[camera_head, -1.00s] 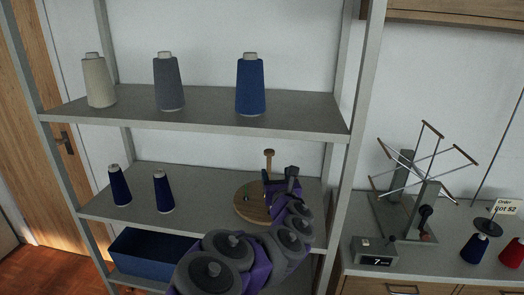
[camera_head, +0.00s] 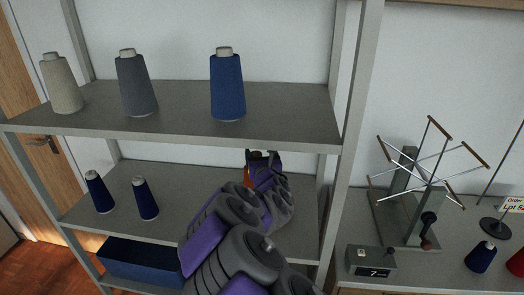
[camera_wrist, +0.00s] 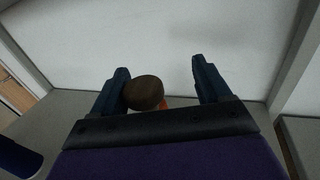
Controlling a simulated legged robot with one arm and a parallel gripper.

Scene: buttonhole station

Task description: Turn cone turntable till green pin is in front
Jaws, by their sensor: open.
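The cone turntable is almost wholly hidden behind my arm on the lower shelf in the head view. A round brown wooden knob (camera_wrist: 143,92) shows between my fingers in the wrist view, close to the left finger and well apart from the right one. Whether it touches the left finger I cannot tell. My gripper (camera_wrist: 160,68) is open around it; it also shows in the head view (camera_head: 263,164), over the lower shelf. A small orange part (camera_wrist: 165,103) shows just behind the knob, and an orange-red patch shows beside my gripper in the head view. No green pin is visible.
Two small navy cones (camera_head: 99,192) stand left on the lower shelf (camera_head: 185,180). Beige, grey and blue (camera_head: 227,88) cones stand on the upper shelf (camera_head: 180,110), above my arm. A shelf post (camera_head: 352,130) rises at right. A blue bin (camera_head: 145,262) sits below.

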